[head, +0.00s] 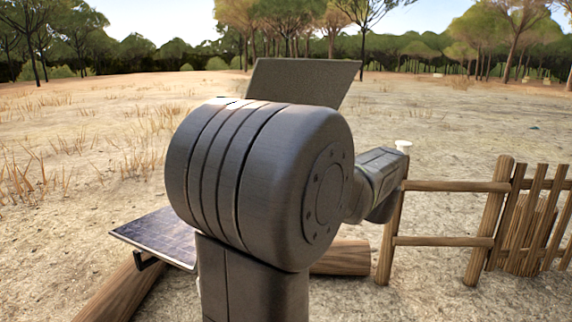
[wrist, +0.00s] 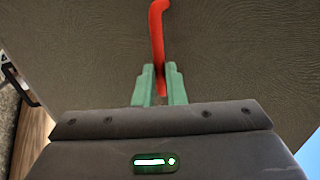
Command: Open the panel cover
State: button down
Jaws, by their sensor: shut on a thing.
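The panel cover is a flat grey-brown board (head: 305,80) standing raised and tilted behind my arm in the head view. A textured surface of the same kind (wrist: 85,45) fills most of the wrist view. A red curved handle (wrist: 157,35) is fixed to it. My gripper (wrist: 159,88) has green fingers, one on each side of the handle's lower end, and is shut on it. In the head view my arm hides the gripper, the handle and the cover's lower part.
A dark, glossy gridded panel (head: 165,236) lies low at the left, beside wooden logs (head: 125,292). A wooden fence (head: 440,241) stands at the right, close to my arm. Dry open ground lies beyond, with trees far back.

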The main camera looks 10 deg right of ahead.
jog(key=c, duration=1.5)
grip_release()
jog(key=shift+d, duration=0.1)
jog(key=b+v, duration=0.1)
jog(key=v, duration=1.2)
jog(key=shift+s+d, duration=0.15)
jog(key=shift+s, duration=0.2)
jog(key=shift+f, duration=0.15)
jog(key=p+x, duration=0.1)
jog(key=x, duration=1.3)
